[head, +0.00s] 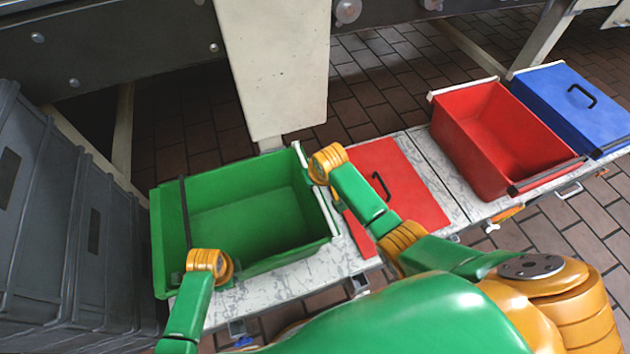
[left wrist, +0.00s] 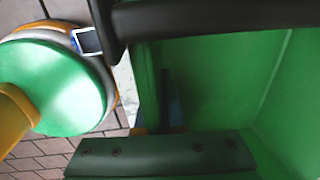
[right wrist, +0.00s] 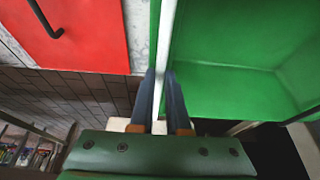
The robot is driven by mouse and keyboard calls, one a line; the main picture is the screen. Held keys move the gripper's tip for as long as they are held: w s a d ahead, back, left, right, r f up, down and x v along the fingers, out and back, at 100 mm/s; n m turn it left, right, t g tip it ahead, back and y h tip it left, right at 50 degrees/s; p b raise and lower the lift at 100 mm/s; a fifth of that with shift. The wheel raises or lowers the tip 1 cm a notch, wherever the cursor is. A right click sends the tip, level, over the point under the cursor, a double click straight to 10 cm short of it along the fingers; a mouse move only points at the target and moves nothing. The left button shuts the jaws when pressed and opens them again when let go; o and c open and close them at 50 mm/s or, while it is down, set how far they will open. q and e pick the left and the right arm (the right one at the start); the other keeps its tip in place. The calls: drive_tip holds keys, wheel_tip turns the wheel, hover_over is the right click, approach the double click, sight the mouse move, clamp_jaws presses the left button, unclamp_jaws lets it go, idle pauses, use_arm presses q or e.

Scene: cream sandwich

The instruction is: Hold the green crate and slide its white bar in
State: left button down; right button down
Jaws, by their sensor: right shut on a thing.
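The green crate (head: 255,172) stands on the pale marked bench, open at the top. A dark bar (head: 186,225) crosses its left side. Its white bar (head: 328,212) lies along the right rim. My right gripper (right wrist: 161,82) is shut on the white bar (right wrist: 165,35), one finger on each side of it. My left gripper (head: 182,277) is down at the crate's front left corner. In the left wrist view one finger shows inside the crate wall beneath the dark bar (left wrist: 215,18); the other finger is hidden, so I cannot tell its opening.
A red lid (head: 395,200) with a black handle lies right of the green crate. A red crate (head: 495,130) and a blue lid (head: 575,105) are farther right. Grey stacked crates (head: 60,220) stand close on the left. A pale post (head: 275,70) rises behind.

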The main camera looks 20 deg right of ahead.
idle(0.8)
use_arm(q)
drive_tip(key=shift+d, duration=0.1)
use_arm(e)
drive_tip(key=a, duration=0.8)
drive_tip(key=shift+a, duration=0.25)
drive_tip(key=c, duration=0.9)
unclamp_jaws()
drive_tip(key=shift+r, duration=0.1)
drive_tip(key=v, duration=1.1)
drive_tip(key=shift+s+r, duration=0.25)
drive_tip(key=shift+r, duration=0.1)
